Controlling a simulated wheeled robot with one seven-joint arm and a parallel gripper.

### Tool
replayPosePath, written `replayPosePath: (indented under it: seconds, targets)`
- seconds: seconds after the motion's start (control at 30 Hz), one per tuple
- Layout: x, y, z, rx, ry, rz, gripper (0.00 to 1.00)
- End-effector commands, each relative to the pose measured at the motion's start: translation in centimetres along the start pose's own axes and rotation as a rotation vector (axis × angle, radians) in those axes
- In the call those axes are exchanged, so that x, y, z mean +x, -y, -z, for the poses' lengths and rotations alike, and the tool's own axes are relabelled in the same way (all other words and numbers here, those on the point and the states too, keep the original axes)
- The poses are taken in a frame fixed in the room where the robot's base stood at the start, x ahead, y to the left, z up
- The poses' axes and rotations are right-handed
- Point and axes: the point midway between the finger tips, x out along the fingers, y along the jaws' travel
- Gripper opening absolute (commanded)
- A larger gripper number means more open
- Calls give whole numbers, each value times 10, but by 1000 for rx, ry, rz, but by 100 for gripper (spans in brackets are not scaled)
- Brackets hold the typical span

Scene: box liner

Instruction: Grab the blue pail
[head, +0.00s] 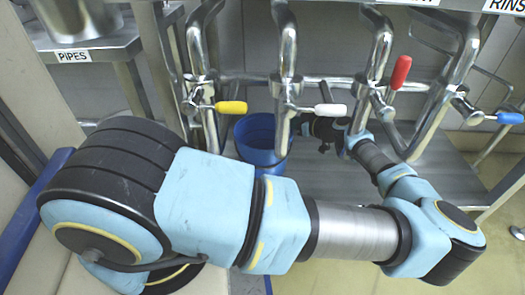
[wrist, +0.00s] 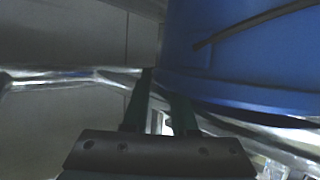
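The blue pail (head: 262,138) stands on the metal lower shelf behind the pipes in the head view, partly hidden by a pipe and my arm. In the wrist view the pail (wrist: 245,60) fills the upper right, with a dark thin handle across its side. The right finger reaches the pail's edge; contact cannot be told.
Metal pipes with yellow (head: 231,107), white (head: 330,110), red (head: 400,72) and blue (head: 510,118) valve handles hang in front of the pail. A metal shelf (head: 420,175) extends right. A shelf labelled PIPES (head: 75,57) holds a metal container (head: 75,15) at upper left.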

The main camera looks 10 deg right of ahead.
Motion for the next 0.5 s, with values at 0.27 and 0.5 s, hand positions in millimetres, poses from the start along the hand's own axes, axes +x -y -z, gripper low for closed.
replayPosePath:
  seconds: [0.27, 0.5]
  targets:
    - [0, 0, 0, 0, 1, 0, 0]
    - [0, 0, -1, 0, 1, 0, 0]
